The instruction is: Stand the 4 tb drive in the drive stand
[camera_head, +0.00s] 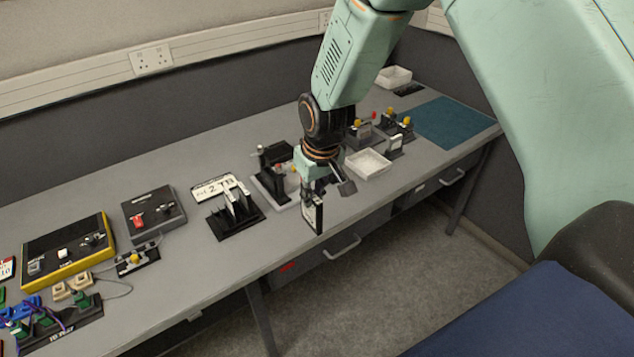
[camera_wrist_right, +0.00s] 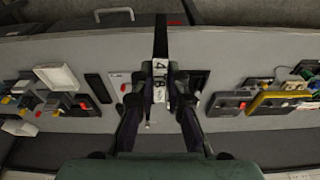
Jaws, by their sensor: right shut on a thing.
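My right gripper (camera_head: 315,190) is shut on the 4 TB drive (camera_head: 313,216), a thin dark slab held upright with a pale label on its side. In the right wrist view the drive (camera_wrist_right: 160,42) stands between the fingers of the gripper (camera_wrist_right: 160,95), and its label reads "4 TB". The drive is near the table's front edge, right of the drive stand and apart from it. The drive stand (camera_head: 236,222) is black with upright dividers. A 2 TB drive (camera_head: 215,187) with a white label lies behind the stand. My left gripper is not in view.
A pale tray with dark fixtures (camera_head: 270,185) stands just behind the held drive. A white bin (camera_head: 368,164) is to the right, before a blue mat (camera_head: 445,122). A black box with a red switch (camera_head: 153,212) and a yellow-edged box (camera_head: 68,252) are to the left.

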